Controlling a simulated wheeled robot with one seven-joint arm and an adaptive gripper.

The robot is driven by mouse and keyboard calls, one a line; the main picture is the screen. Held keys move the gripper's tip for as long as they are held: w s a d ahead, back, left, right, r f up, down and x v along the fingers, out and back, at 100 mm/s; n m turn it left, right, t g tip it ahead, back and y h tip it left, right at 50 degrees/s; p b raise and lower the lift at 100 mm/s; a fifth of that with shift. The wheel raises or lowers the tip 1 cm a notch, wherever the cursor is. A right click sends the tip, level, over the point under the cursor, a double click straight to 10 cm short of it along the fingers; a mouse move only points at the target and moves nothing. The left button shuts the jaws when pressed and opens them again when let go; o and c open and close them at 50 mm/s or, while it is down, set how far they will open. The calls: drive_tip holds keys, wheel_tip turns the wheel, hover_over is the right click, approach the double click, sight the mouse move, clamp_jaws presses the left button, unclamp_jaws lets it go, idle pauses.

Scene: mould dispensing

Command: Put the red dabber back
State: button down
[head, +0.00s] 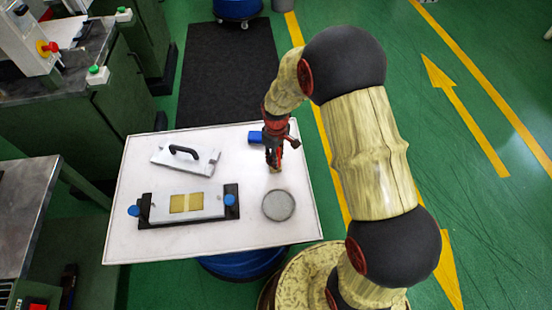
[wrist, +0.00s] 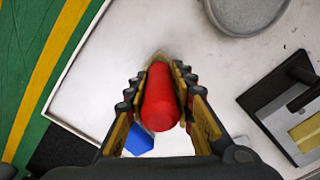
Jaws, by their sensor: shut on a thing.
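My gripper (wrist: 158,84) is shut on the red dabber (wrist: 160,100), which lies between its two fingers in the wrist view. The dabber's tan tip points away from the wrist camera. In the head view my gripper (head: 273,160) points down over the right part of the white table (head: 238,220) and mostly hides the dabber. I cannot tell whether the tip touches the table. A blue block (head: 255,138) sits just behind and left of my gripper. It also shows in the wrist view (wrist: 138,141), partly hidden by the dabber and a finger.
A round grey dish (head: 278,205) stands in front of my gripper. A mould with yellow cavities (head: 187,203) and blue knobs lies front left. A grey plate with a black handle (head: 185,155) lies behind it. The table's right edge is close to my gripper.

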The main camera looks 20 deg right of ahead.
drive_tip(key=shift+f, duration=0.1)
drive_tip(key=c, duration=1.5)
unclamp_jaws()
wheel_tip(320, 180, up, 13)
drive_tip(key=p, duration=0.3)
drive_tip(key=shift+f, duration=0.2)
drive_tip(key=s+r+m+t, duration=0.2)
drive_tip(key=s+r, duration=0.6)
drive_tip(key=r, duration=0.3)
drive_tip(key=s+r+m+t, duration=0.25)
drive_tip(key=s+r, duration=0.55)
drive_tip(key=r, duration=0.4)
drive_tip(key=s+r+m+t, duration=0.1)
drive_tip(key=s+r+m, duration=0.1)
drive_tip(key=s, duration=0.5)
drive_tip(key=shift+s, duration=0.15)
